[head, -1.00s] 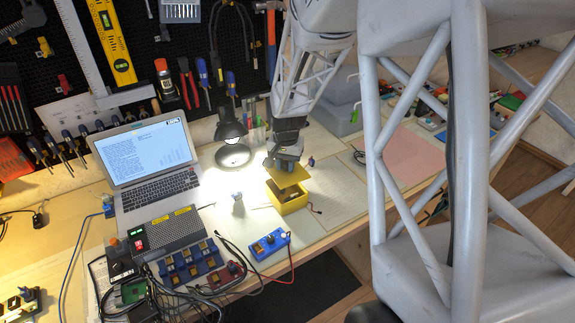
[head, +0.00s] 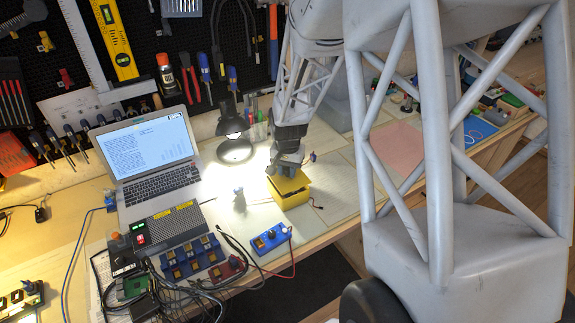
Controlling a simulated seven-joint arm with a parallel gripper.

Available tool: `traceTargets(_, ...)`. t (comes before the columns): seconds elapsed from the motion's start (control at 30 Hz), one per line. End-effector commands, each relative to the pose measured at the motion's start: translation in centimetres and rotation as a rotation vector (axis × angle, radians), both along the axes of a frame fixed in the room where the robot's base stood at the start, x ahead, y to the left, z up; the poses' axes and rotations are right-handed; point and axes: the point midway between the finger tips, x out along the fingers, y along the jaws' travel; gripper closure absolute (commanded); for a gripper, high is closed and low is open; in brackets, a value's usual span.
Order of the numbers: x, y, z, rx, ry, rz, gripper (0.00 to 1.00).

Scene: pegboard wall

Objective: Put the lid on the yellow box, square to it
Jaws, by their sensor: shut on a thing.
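The yellow box (head: 294,200) stands on the bench, right of the laptop. The yellow lid (head: 287,184) lies at the top of the box, with little or no gap visible between them. From here I cannot tell whether it is fully seated or exactly square. My gripper (head: 286,171) points down over the lid and is shut on it. The fingertips and the grip point are small and partly hidden by the gripper body.
A desk lamp (head: 235,149) stands behind and left of the box. A laptop (head: 150,165) and a blue module (head: 270,239) with wires sit to the left and front. A small grey item (head: 239,195) stands left of the box. A pink mat (head: 401,146) lies to the right.

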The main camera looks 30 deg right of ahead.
Motion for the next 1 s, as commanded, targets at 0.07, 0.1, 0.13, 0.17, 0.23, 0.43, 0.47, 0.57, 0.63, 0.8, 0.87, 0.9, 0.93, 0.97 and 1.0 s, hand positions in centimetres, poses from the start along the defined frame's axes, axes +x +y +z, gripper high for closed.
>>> traceTargets(0.07, 0.0, 0.0, -0.5, 0.000, 0.001, 0.000, 0.98)
traceTargets(0.1, 0.0, 0.0, -0.7, 0.000, 0.001, 0.000, 0.98)
traceTargets(0.13, 0.0, 0.0, -0.9, 0.000, 0.001, 0.000, 0.98)
traceTargets(0.17, 0.0, 0.0, -1.0, 0.001, 0.001, 0.000, 0.98)
traceTargets(0.23, 0.0, 0.0, -1.3, 0.000, 0.000, 0.000, 0.98)
traceTargets(0.43, 0.0, 0.0, -1.8, -0.001, -0.001, 0.000, 0.98)
traceTargets(0.47, 0.0, 0.0, -1.8, -0.001, -0.001, 0.000, 0.98)
traceTargets(0.57, 0.0, 0.0, -1.8, -0.001, -0.001, 0.000, 0.98)
traceTargets(0.63, 0.0, 0.0, -1.9, -0.001, -0.001, 0.000, 0.98)
traceTargets(0.8, 0.0, 0.0, -1.9, -0.001, -0.001, 0.000, 0.98)
traceTargets(0.87, 0.0, 0.0, -1.9, 0.000, 0.000, 0.000, 0.98)
traceTargets(0.9, 0.0, 0.0, -1.8, 0.000, 0.000, 0.000, 0.98)
traceTargets(0.93, 0.0, 0.0, -1.8, 0.000, 0.000, 0.000, 0.98)
traceTargets(0.97, 0.0, 0.0, -1.9, 0.000, 0.000, 0.000, 0.98)
traceTargets(1.0, 0.0, 0.0, -1.9, 0.000, 0.000, 0.000, 0.98)
